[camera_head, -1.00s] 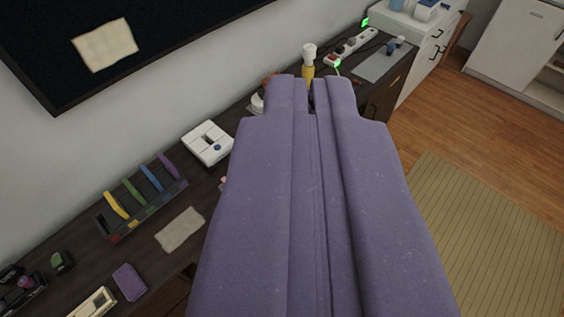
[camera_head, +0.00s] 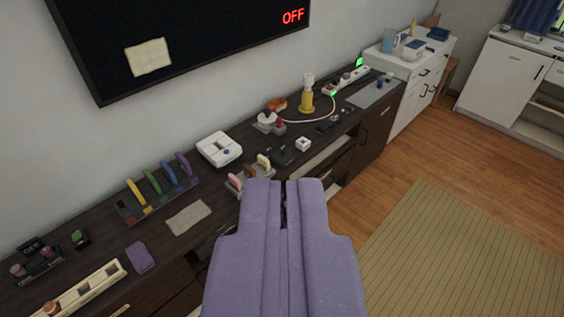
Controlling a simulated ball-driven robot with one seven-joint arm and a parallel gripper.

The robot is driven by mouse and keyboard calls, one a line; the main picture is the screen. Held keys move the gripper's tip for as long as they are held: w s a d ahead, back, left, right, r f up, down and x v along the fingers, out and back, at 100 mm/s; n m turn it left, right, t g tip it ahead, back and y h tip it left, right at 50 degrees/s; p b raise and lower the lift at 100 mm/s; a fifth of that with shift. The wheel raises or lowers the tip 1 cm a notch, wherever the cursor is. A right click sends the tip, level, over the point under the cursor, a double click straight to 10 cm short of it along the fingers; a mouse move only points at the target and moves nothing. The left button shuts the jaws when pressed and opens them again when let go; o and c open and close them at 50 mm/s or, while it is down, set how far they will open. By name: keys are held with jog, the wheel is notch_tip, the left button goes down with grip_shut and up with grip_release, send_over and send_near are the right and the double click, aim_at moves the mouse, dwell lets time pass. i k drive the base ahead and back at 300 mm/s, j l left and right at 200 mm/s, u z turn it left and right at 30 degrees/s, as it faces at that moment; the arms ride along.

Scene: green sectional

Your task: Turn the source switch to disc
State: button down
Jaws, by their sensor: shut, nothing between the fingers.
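My gripper (camera_head: 285,186) is shut and empty. Its purple fingers point toward the dark console (camera_head: 160,232) and hide part of its front edge. I cannot tell which item on the console is the source switch, and no "disc" label is readable.
A rack with coloured upright levers (camera_head: 160,190), a cloth (camera_head: 188,217) and a purple block (camera_head: 140,257) lie on the console's left half. A yellow lamp (camera_head: 307,95) and power strip (camera_head: 346,80) stand farther right. Open floor and a striped rug (camera_head: 460,255) lie right.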

aim_at(283, 150)
jog(key=i, duration=2.65)
